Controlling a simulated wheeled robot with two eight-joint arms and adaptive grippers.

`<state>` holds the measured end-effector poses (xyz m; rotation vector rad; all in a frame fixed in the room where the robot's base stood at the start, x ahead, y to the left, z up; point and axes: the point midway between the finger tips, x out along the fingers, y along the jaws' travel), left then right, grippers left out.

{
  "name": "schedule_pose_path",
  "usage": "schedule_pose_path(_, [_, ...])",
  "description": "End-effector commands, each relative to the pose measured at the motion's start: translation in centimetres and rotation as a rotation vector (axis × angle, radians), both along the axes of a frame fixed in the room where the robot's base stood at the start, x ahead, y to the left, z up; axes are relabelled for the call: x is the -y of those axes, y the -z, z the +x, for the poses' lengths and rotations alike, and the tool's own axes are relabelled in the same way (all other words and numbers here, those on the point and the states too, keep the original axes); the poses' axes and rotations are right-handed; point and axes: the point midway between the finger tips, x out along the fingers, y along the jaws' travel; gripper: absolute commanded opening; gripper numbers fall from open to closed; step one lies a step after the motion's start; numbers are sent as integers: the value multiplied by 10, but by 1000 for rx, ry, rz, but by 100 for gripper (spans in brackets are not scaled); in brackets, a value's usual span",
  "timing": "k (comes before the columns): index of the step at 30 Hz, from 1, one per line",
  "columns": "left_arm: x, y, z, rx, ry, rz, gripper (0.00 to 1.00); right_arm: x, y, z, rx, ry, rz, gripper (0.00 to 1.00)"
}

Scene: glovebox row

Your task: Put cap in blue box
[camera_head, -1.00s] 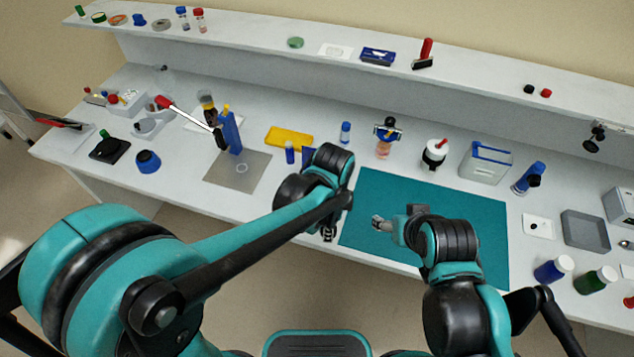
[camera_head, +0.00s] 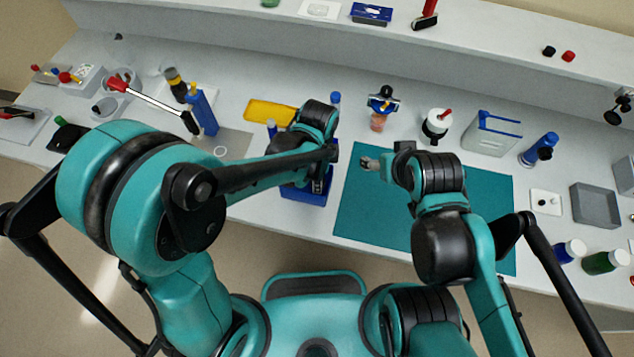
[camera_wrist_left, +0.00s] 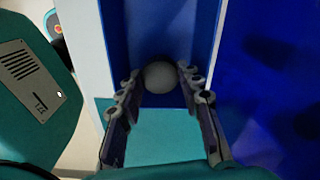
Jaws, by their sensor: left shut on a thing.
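The blue box (camera_head: 303,194) stands at the bench's front, left of the teal mat, partly hidden under my left wrist. My left gripper's fingertips are hidden in the head view. In the left wrist view, my left gripper (camera_wrist_left: 160,84) is shut on a grey round cap (camera_wrist_left: 160,76), seen between its fingers. Blue walls of the box (camera_wrist_left: 118,40) surround the cap in this view; I cannot tell its height above the floor of the box. My right gripper (camera_head: 368,163) is over the teal mat, and its opening is unclear.
The teal mat (camera_head: 450,235) lies right of the box. A yellow tray (camera_head: 270,112) is behind the box, with small blue-capped vials near it. A tall blue holder (camera_head: 203,113) stands to the left. A grey tray (camera_head: 594,205) and bottles are at the right.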

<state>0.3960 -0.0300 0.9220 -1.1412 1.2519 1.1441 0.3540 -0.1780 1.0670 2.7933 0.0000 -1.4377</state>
Motion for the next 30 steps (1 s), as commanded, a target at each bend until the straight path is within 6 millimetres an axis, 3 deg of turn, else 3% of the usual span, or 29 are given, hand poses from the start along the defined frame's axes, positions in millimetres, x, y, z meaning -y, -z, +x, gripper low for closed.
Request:
schedule_pose_path(7, [0, 33, 0, 0, 0, 0, 25, 0, 13, 0, 0, 0, 0, 67])
schedule_pose_path(18, [0, 37, 0, 0, 0, 0, 25, 0, 17, 0, 0, 0, 0, 67])
schedule_pose_path(19, [0, 36, 0, 0, 0, 0, 43, 0, 15, 0, 0, 0, 0, 67])
schedule_pose_path(30, [0, 31, 0, 0, 0, 0, 44, 0, 11, 0, 0, 0, 0, 67])
